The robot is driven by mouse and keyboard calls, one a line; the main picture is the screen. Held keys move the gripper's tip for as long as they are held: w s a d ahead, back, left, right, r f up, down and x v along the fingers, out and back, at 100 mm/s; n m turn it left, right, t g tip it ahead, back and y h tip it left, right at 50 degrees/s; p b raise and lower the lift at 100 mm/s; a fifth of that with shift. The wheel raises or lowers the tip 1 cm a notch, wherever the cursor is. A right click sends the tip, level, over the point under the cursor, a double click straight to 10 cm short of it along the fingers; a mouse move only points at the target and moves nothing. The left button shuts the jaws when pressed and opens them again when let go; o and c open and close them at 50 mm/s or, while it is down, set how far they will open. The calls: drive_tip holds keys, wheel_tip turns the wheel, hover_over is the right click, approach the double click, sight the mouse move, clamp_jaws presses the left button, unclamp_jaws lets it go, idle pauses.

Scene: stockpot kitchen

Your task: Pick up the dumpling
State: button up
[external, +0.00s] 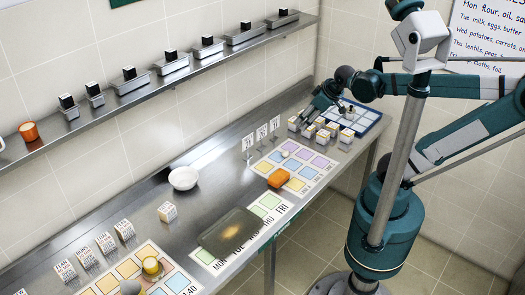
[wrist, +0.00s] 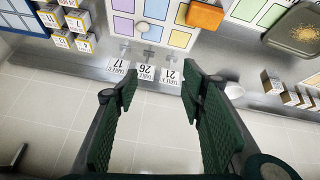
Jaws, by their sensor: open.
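A small pale, rounded thing that looks like the dumpling (external: 285,154) sits on the colored grid mat (external: 268,168), behind the orange block. It also shows in the wrist view (wrist: 143,26), near the top, beyond my fingertips. My gripper (external: 308,114) is over the back part of the counter, near the small white boxes, apart from the dumpling. In the wrist view my gripper (wrist: 160,82) has its two green fingers spread with nothing between them.
Three number cards (wrist: 145,73) stand beside the mat. An orange block (external: 280,178) lies on the mat. Several small boxes (external: 320,131) and a blue tray (external: 367,120) are near my gripper. A white bowl (external: 183,178) and a dark board (external: 231,231) are further left.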

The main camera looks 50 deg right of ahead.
drive_tip(key=w+d+f+n+g+b, duration=0.2)
drive_tip(key=w+d+f+n+g, duration=0.15)
drive_tip(key=w+f+n, duration=0.65)
drive_tip(key=n+g, duration=0.3)
drive_tip(key=n, duration=0.7)
approach(285, 152)
drive_tip(key=shift+d+f+n+b, duration=0.3)
drive_tip(key=shift+f+n+b, duration=0.2)
drive_tip(key=shift+f, duration=0.1)
drive_tip(key=shift+f, duration=0.1)
drive_tip(key=shift+f, duration=1.2)
drive_tip(key=shift+f, duration=0.1)
drive_tip(key=shift+f+b, duration=0.6)
drive_tip(key=shift+f, duration=1.9)
